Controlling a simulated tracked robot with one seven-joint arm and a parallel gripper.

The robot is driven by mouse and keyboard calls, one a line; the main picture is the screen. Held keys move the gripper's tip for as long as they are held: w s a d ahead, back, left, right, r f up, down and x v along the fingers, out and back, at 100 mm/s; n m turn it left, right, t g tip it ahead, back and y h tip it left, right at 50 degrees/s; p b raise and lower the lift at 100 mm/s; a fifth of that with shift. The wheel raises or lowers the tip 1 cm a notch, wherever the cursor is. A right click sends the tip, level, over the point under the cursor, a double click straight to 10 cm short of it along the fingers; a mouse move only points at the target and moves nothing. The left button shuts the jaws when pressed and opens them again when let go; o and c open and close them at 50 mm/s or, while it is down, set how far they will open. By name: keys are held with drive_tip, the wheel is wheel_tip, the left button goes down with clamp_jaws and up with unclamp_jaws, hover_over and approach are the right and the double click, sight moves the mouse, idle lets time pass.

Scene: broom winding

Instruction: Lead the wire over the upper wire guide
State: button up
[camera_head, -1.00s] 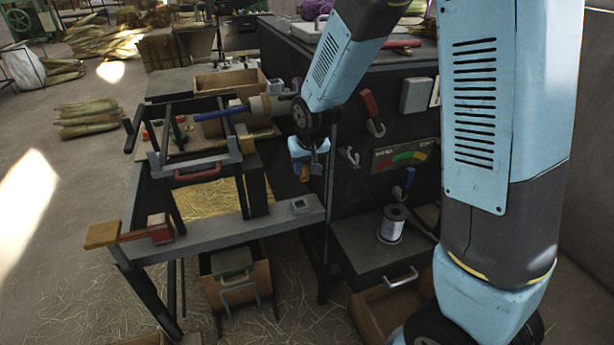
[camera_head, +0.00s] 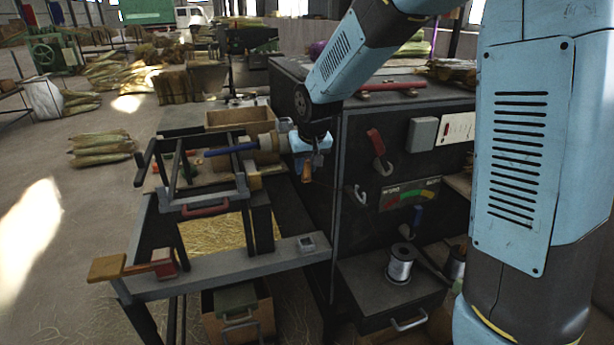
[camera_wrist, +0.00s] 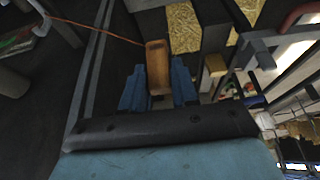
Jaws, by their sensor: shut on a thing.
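My gripper (camera_head: 308,165) is at the left front corner of the dark cabinet, above and left of a pale metal hook (camera_head: 358,193) on the cabinet's side, which looks like a wire guide. In the wrist view my gripper (camera_wrist: 157,88) has its blue fingers shut on a wooden handle (camera_wrist: 157,62). An orange wire (camera_wrist: 95,29) runs from the handle's end off to the upper left. In the head view the wire is too thin to follow, so I cannot tell whether it touches the hook. A wire spool (camera_head: 400,265) stands upright on the low shelf.
A red-handled lever (camera_head: 377,147), a blue lever (camera_head: 416,218) and a gauge (camera_head: 408,195) are on the cabinet (camera_head: 345,240). The floor at far left is open.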

wheel_tip(320, 180, up, 20)
drive_tip(key=w+a+f, duration=0.1)
drive_tip(key=w, duration=0.1)
drive_tip(key=w+a, duration=0.6)
drive_tip(key=w, duration=0.6)
wheel_tip(320, 180, down, 7)
drive_tip(key=shift+r, duration=0.2)
idle(1.1)
